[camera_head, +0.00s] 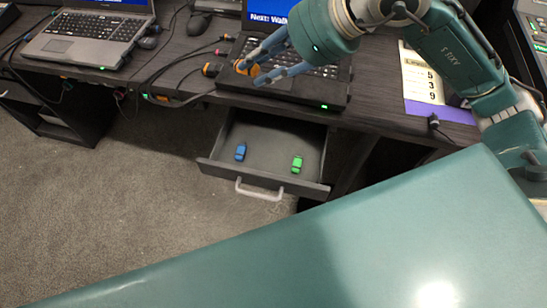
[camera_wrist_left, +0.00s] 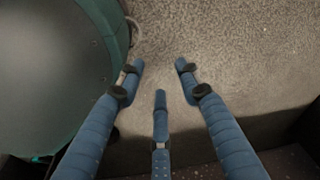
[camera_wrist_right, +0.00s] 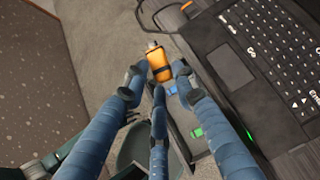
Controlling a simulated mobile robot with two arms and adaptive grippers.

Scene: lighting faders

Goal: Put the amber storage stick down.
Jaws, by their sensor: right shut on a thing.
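The amber storage stick (camera_wrist_right: 160,65) is orange with a metal plug end. My right gripper (camera_wrist_right: 153,78) is shut on it, with the fingertips at its lower end. In the head view the stick (camera_head: 247,69) shows at the fingertips of the right gripper (camera_head: 257,67), in front of the left part of the black laptop (camera_head: 335,90). In the right wrist view it appears beside the laptop's edge, with floor behind it. My left gripper (camera_wrist_left: 160,75) shows only in its own wrist view, open and empty above the carpet.
An open drawer (camera_head: 270,150) under the desk holds a blue stick (camera_head: 241,152) and a green stick (camera_head: 297,163), with bare room between them. A grey laptop (camera_head: 85,35), cables and a numbered sheet (camera_head: 422,75) lie on the desk (camera_head: 185,50).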

